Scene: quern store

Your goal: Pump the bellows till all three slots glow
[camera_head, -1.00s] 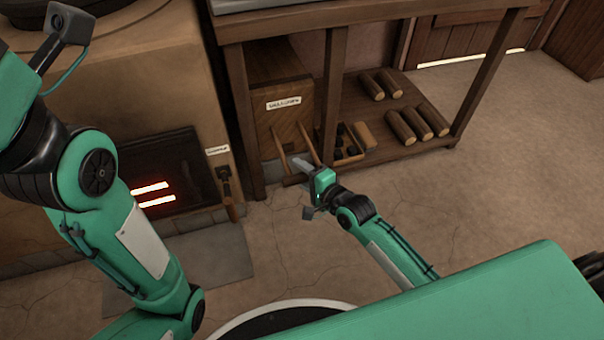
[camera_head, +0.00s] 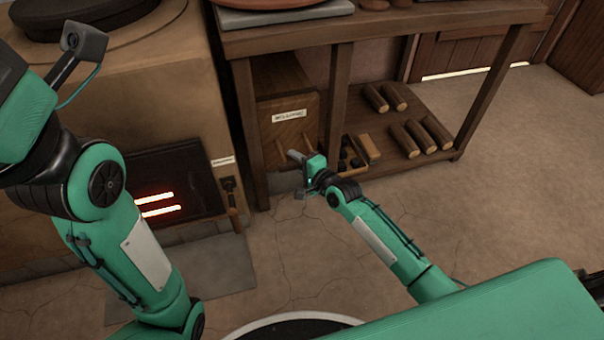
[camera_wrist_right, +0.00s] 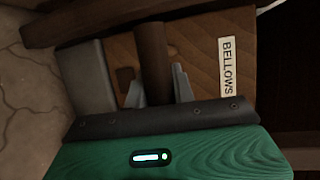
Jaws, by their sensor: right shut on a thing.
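The bellows (camera_head: 290,92) is a brown wooden box with a white label, standing under the bench; its quilted side and label BELLOWS (camera_wrist_right: 227,66) show in the right wrist view. My right gripper (camera_head: 297,157) is at its front, shut on the dark wooden handle bar (camera_wrist_right: 152,50), which passes between its fingers (camera_wrist_right: 160,88). The handle is mostly hidden by the gripper in the head view. Two slots, the upper slot (camera_head: 155,197) and the lower slot (camera_head: 160,211), glow in the dark firebox opening at left. I cannot make out a third lit slot. My left gripper is out of frame.
The bench's lower shelf (camera_head: 390,155) holds several logs (camera_head: 405,140) and a small tray with dark lumps beside the bellows. The floor (camera_head: 300,240) in front is clear.

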